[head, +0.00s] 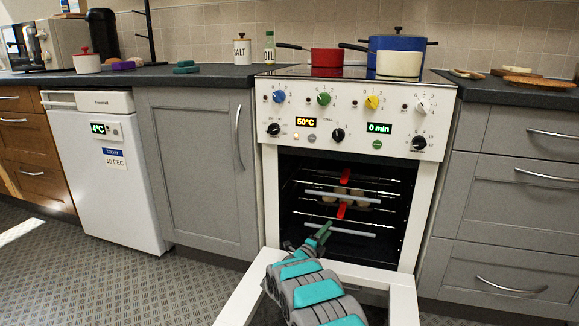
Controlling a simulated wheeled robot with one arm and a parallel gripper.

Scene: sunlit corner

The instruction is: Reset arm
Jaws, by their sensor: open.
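My arm reaches from the bottom of the head view toward the open oven (303,180). My gripper (322,233) is at the arm's far end, in front of the lower part of the oven opening. Its jaws are open, and I see nothing held between them. The oven door (400,300) is lowered toward me, and my arm passes over it. Inside are racks with pale front bars (343,198) and red pieces on them. Several brownish lumps (358,199) sit on a rack; I cannot tell what they are.
Grey cabinets (200,170) and a white fridge (105,180) stand left of the oven, grey drawers (512,230) to its right. A red pan (326,58), a blue pot (397,44) and a cream pot (399,64) are on the hob. Patterned floor (150,285) at left is clear.

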